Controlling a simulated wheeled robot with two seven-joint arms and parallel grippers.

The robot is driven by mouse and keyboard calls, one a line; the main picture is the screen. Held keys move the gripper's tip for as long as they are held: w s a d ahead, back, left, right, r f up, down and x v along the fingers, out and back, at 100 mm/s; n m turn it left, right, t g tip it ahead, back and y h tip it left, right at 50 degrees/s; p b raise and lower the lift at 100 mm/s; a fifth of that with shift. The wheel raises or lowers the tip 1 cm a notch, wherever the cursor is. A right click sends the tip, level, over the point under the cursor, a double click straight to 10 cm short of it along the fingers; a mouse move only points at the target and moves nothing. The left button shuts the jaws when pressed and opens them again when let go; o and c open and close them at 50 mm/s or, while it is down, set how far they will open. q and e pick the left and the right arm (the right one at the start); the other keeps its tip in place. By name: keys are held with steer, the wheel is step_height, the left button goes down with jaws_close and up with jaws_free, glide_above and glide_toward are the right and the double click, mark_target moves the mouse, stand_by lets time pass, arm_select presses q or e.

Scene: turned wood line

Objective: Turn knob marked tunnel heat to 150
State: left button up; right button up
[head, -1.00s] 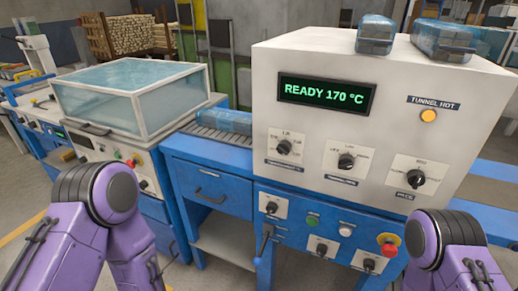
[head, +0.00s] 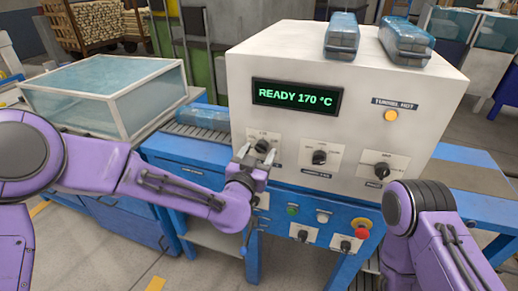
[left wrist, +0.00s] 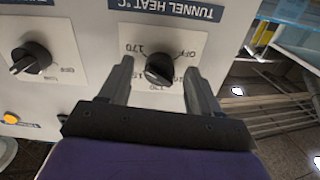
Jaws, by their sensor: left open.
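The tunnel heat knob (head: 262,146) is a black knob on a white plate, leftmost on the cream machine's front. In the left wrist view the same knob (left wrist: 159,69) shows upside down, with the label "TUNNEL HEAT °C" above it. My left gripper (head: 254,160) is open in front of it; in the left wrist view its fingers (left wrist: 158,80) stand on either side of the knob, and I cannot tell whether they touch it. The green display (head: 297,96) reads "READY 170 °C". My right arm shows at the lower right, but its gripper is out of view.
A middle knob (head: 319,157) and a right knob (head: 382,169) sit on the same panel. A lit amber lamp (head: 390,115) is marked "TUNNEL HOT". A red emergency button (head: 362,229) is on the blue lower panel. Wrapped packs (head: 342,37) lie on top.

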arm_select(q)
steer(key=shift+w+d, duration=0.15)
steer(key=shift+w, duration=0.3)
steer(key=c, duration=1)
steer(key=shift+c, duration=0.2)
steer(key=shift+f+n, duration=0.1)
steer(key=shift+n, duration=0.2)
steer(key=n+b, duration=0.2)
steer(key=n, duration=0.3)
steer(key=shift+n, duration=0.3)
steer(key=n+b, duration=0.2)
steer(key=n, duration=0.3)
steer(key=shift+d, duration=0.1)
steer(key=shift+n, duration=0.4)
